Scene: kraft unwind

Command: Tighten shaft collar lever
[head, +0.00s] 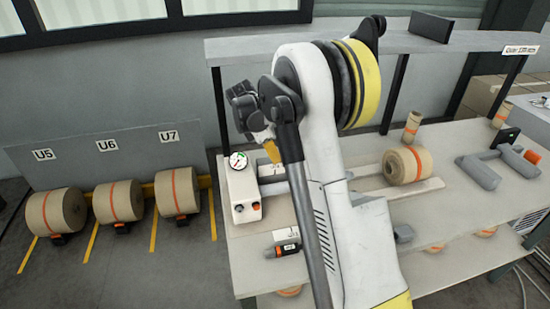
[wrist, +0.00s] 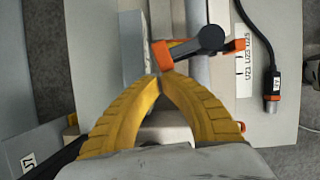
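In the wrist view, the shaft collar lever (wrist: 211,38) has a dark round hub and a dark arm, with orange parts (wrist: 161,57) at its left end and at its right. It lies across a pale grey shaft (wrist: 191,15). My gripper (wrist: 159,75) has yellow ribbed fingers whose tips meet just below the left orange part. The tips are at or very near that part; I cannot tell whether they touch it. Nothing shows between them. In the head view my gripper (head: 272,152) is above the bench's left part, and the lever is hidden by my arm.
A white control box (head: 243,195) with a gauge (head: 238,161) stands on the bench's left side. A kraft roll (head: 406,165) sits farther right on the bench. Several more rolls (head: 115,201) stand on the floor at left. A cabled orange-tipped device (wrist: 272,104) lies right of the lever.

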